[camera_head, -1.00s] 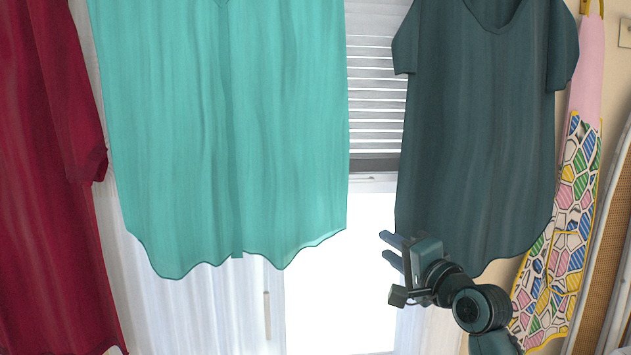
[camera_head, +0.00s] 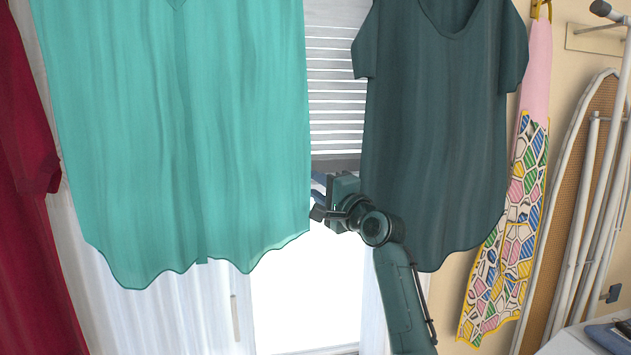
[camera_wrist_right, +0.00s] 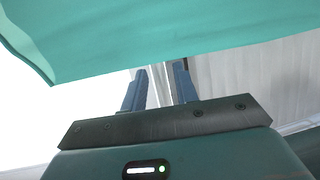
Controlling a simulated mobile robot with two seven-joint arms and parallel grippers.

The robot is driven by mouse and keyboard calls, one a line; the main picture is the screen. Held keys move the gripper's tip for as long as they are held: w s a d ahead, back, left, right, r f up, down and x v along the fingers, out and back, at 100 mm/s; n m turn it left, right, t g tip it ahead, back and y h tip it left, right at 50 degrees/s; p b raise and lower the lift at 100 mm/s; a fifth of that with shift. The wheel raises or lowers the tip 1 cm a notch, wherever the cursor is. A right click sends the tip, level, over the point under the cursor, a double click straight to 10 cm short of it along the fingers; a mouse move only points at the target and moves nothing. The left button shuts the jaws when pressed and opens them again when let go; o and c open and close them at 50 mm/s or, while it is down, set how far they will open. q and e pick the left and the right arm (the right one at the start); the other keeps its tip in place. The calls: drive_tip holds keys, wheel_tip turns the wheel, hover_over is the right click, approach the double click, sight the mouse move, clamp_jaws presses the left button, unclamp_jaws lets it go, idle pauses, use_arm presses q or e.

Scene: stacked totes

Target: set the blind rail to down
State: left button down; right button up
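The window blind (camera_head: 336,100) hangs in the gap between a teal garment and a dark green garment. Its dark grey bottom rail (camera_head: 338,164) is about halfway up the picture, above the bright pane. My right gripper (camera_head: 317,188) is just below the rail and appears close to it, at the teal garment's right edge; contact cannot be told. In the right wrist view its two blue fingers (camera_wrist_right: 158,88) stand apart with nothing clearly between them. I cannot pick out the rail for certain there. My left gripper is not in view.
The teal garment (camera_head: 180,130) hangs left of the gap and crosses the top of the right wrist view. The dark green garment (camera_head: 440,130) hangs right.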

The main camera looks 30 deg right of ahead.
drive_tip(key=shift+w+a, duration=0.1)
drive_tip(key=shift+w, duration=0.45)
drive_tip(key=shift+c, duration=0.5)
clamp_jaws()
